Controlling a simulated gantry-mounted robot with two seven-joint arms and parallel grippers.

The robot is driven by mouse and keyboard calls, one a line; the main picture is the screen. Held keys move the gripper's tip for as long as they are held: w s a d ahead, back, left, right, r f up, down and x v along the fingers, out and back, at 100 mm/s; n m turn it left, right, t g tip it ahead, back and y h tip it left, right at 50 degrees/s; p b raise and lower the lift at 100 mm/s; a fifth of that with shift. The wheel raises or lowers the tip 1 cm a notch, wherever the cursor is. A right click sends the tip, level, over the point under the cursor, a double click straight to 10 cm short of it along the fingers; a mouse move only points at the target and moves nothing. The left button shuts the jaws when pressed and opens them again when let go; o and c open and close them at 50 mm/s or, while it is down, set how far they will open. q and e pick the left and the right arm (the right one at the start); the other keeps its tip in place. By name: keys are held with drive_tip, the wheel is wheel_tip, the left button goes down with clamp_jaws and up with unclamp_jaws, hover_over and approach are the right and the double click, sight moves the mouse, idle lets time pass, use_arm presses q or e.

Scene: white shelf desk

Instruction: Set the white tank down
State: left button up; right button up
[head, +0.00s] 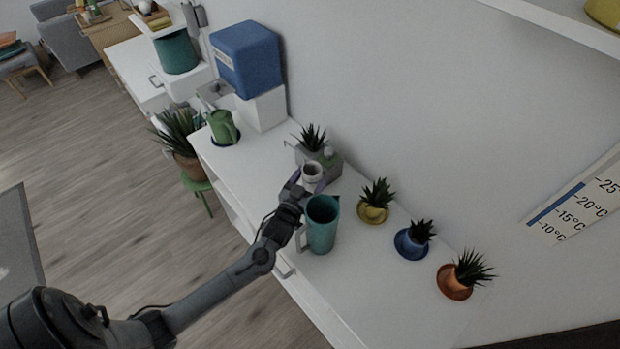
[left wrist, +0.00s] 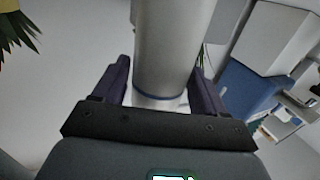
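The white tank (head: 312,171) is a small pale cylinder with an open top, in the middle of the head view. My left gripper (head: 311,184) is shut on it, with a purple finger on each side. In the left wrist view the tank (left wrist: 170,50) stands between the two fingers (left wrist: 162,90) as a large grey-white cylinder with a blue ring low down. The tank overlaps the front of a grey box (head: 333,163). I cannot tell whether its underside touches anything. My right gripper is not in view.
A teal jug (head: 321,225) stands close to my left gripper. Yellow (head: 373,213), blue (head: 409,244) and orange (head: 453,283) potted plants line the white desk (head: 385,300). A green watering can (head: 223,127) and a blue container (head: 247,60) are farther back. The desk between can and box is clear.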

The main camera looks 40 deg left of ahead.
use_arm(q)
drive_tip(key=shift+r, duration=0.15)
drive_tip(key=shift+s, duration=0.25)
drive_tip(key=p+v, duration=0.1)
drive_tip(key=v, duration=1)
drive_tip(key=shift+s, duration=0.25)
drive_tip(key=shift+d, duration=0.1)
